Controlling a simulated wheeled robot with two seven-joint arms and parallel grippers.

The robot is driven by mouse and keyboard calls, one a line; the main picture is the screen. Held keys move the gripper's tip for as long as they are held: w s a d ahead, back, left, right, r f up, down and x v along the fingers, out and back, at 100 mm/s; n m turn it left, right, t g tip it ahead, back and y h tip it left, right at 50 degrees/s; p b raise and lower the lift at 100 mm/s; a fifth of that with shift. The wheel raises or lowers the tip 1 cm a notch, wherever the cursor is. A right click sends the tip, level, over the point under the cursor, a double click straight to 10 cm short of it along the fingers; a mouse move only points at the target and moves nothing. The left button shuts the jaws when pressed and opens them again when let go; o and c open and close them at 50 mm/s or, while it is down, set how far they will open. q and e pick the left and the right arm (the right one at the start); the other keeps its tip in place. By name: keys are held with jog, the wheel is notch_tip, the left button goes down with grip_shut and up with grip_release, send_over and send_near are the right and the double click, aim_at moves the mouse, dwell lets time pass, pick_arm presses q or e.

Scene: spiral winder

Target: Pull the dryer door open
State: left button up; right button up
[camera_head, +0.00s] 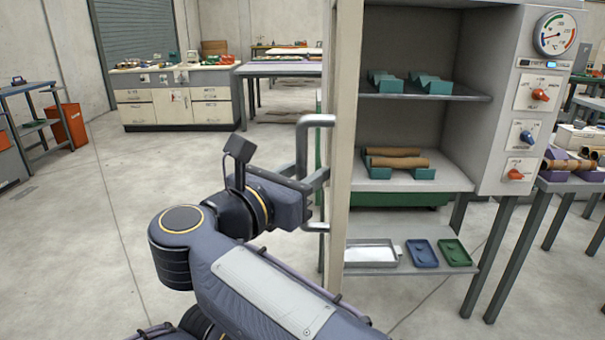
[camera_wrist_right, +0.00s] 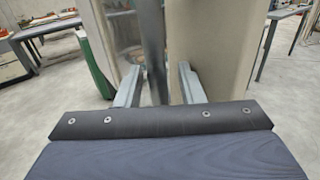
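The dryer (camera_head: 497,100) stands at the right in the head view, its shelves exposed. Its cream door (camera_head: 345,100) stands open, nearly edge-on to me, at the left side of the cabinet. A grey bar handle (camera_head: 302,150) sits on the door's left face. My right gripper (camera_head: 318,180) is at the handle, with its fingers on either side of the bar. In the right wrist view the upright handle bar (camera_wrist_right: 153,50) stands between the two spread fingertips (camera_wrist_right: 162,72), with a gap visible at the right finger. My left gripper is out of view.
Brown tubes on green cradles (camera_head: 398,160) rest on the dryer's middle shelf. Trays (camera_head: 422,254) lie on the lower shelf. A control panel (camera_head: 533,95) is on the dryer's right. The floor (camera_head: 90,240) left of the door is clear.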

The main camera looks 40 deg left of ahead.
jog(key=s, duration=0.7)
jog(key=shift+s+d, duration=0.25)
jog(key=shift+s, duration=0.15)
